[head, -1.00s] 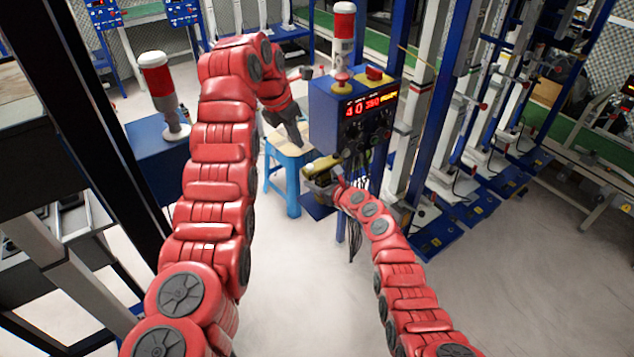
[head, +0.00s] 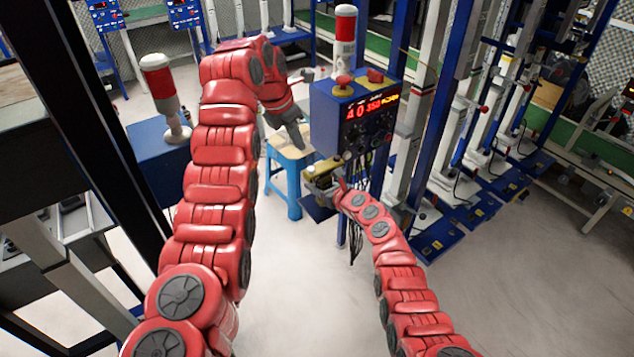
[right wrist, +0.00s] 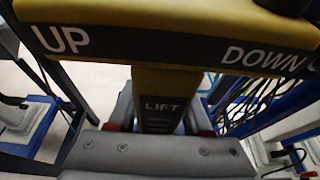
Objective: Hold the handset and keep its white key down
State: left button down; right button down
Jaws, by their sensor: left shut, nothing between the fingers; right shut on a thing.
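The handset (head: 326,166) is a yellow block held by my right gripper (head: 322,181) in front of the blue control box. In the right wrist view the handset (right wrist: 172,18) fills the top, with a dark band reading UP and DOWN and a stem marked LIFT between the grey jaws (right wrist: 160,125). My right gripper is shut on that stem. My left gripper (head: 302,142) is shut and empty, pointing down above the stool, a little up and left of the handset, apart from it. I cannot clearly make out the white key or whether it is down.
The blue control box (head: 350,115) with a red display stands just behind the handset, dark cables hanging below. A blue stool (head: 290,180) is below my left gripper. A red and white beacon (head: 160,85) stands at left. Blue and grey posts line the right; the front floor is clear.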

aim_at(311, 170)
pick_arm(q)
jog(key=m+t+h, duration=0.1)
jog(key=m, duration=0.2)
jog(key=w+d+r+m+t+h, duration=0.1)
jog(key=m, duration=0.2)
jog(key=w+d+r+m+t+h, duration=0.1)
jog(key=m+h, duration=0.1)
jog(key=m, duration=0.1)
jog(key=shift+w, duration=0.1)
jog(key=shift+a+f, duration=0.1)
jog(key=shift+f, duration=0.1)
jog(key=shift+f, duration=4.35)
jog(key=shift+f, duration=0.35)
